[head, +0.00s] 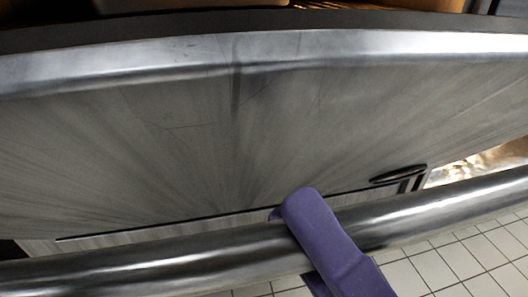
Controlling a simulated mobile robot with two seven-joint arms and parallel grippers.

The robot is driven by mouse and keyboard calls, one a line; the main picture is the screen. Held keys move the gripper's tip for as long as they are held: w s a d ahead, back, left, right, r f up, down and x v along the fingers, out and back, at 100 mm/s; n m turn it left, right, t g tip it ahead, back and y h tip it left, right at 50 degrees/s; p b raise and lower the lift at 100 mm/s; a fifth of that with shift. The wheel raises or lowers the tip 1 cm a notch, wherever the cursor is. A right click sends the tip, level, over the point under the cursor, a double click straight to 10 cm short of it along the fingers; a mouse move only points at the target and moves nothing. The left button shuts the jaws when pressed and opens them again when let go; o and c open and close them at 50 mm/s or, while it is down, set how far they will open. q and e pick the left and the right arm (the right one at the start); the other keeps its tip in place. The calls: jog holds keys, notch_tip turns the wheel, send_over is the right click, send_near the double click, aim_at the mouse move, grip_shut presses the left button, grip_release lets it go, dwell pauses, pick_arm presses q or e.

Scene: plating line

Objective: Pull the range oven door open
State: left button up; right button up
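A brushed steel panel (200,135), which looks like the range oven door, fills most of the head view. A thick round steel bar, the door handle (150,262), runs across the lower part. My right gripper (297,208) is purple and lies across the bar right of centre. One finger rests over the top of the bar, and a bit of purple shows just behind it, so the fingers appear closed around the bar. The lower finger is mostly hidden. My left gripper is not in view.
A bright rounded steel edge (140,62) crosses the top, with a dark band behind it. Warm orange-lit bars (345,5) show at the top edge. White floor tiles (470,255) lie below the handle at lower right, clear of objects.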

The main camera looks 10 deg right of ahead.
jog(key=o, duration=0.4)
jog(key=v, duration=1)
jog(key=shift+p, duration=0.3)
